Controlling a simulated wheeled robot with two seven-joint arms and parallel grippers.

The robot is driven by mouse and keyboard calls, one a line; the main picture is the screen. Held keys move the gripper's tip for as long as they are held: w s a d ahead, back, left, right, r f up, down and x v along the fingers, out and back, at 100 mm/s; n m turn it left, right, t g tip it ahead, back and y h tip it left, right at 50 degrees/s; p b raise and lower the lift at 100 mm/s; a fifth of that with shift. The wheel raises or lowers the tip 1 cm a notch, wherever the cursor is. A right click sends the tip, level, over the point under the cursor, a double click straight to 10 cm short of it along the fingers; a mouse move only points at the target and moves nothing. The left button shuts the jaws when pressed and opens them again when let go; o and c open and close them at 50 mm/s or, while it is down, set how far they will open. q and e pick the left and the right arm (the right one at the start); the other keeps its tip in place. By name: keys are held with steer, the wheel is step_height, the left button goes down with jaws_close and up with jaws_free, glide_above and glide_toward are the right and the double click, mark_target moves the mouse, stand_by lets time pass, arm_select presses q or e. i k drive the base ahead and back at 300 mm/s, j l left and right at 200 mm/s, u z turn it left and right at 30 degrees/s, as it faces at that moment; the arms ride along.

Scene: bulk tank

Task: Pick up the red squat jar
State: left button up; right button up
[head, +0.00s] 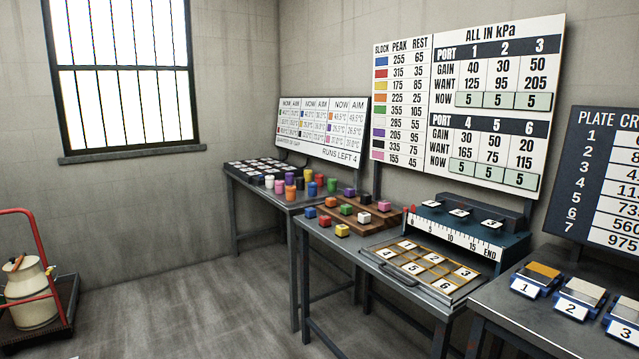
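A small red jar (312,189) stands in a group of coloured jars on the far table (262,199). Neither of my grippers is in view.
Neighbouring jars include orange (290,193), pink (279,187), white (269,181), blue (320,180) and green (331,185). A nearer table holds coloured blocks, including a red block (325,220), and a numbered tray (392,247).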

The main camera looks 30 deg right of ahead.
mark_target(318, 178)
steer(key=i+j+z, duration=0.2)
steer(key=i, duration=3.15)
steer(key=i+z, duration=0.35)
steer(key=i, duration=0.15)
steer(key=i+j+z, duration=0.35)
steer(key=i, duration=0.15)
steer(key=i+j+z, duration=0.35)
steer(key=i, duration=0.15)
steer(key=i+j, duration=0.15)
steer(key=j, duration=0.15)
